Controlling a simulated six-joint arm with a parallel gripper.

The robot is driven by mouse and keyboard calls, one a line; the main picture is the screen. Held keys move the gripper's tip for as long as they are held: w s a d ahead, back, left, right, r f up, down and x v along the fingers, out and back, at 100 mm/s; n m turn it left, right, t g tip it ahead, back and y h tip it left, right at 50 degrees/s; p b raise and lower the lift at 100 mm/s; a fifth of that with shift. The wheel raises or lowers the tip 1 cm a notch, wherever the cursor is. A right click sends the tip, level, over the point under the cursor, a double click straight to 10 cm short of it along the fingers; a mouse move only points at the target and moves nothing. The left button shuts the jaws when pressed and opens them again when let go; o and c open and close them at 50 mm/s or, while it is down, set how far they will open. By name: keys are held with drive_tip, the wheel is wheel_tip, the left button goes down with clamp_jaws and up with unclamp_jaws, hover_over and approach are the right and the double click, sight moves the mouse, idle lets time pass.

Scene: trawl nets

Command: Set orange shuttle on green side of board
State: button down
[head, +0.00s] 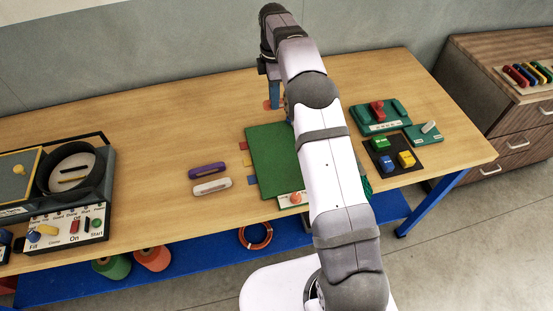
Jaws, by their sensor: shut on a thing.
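My gripper (273,93) is near the back of the table, beyond the green board, pointing down. It is shut on a small orange thing (266,104), probably the orange shuttle, mostly hidden by the fingers. I cannot tell whether it touches the table.
A purple shuttle (207,170) and a white shuttle (211,186) lie left of the board. A small panel with an orange knob (295,198) is at its front edge. A control box (67,232) stands left; a black tray (384,164) with blocks lies right. The table's back left is clear.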

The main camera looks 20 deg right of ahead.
drive_tip(key=s+b, duration=0.1)
drive_tip(key=m+b, duration=0.1)
drive_tip(key=m, duration=2.5)
hover_over(284, 154)
wheel_tip(284, 154, down, 2)
drive_tip(key=shift+f+m+p, duration=1.6)
drive_tip(key=shift+f+m, duration=3)
drive_tip(key=shift+f, duration=0.55)
drive_tip(key=shift+f, duration=0.1)
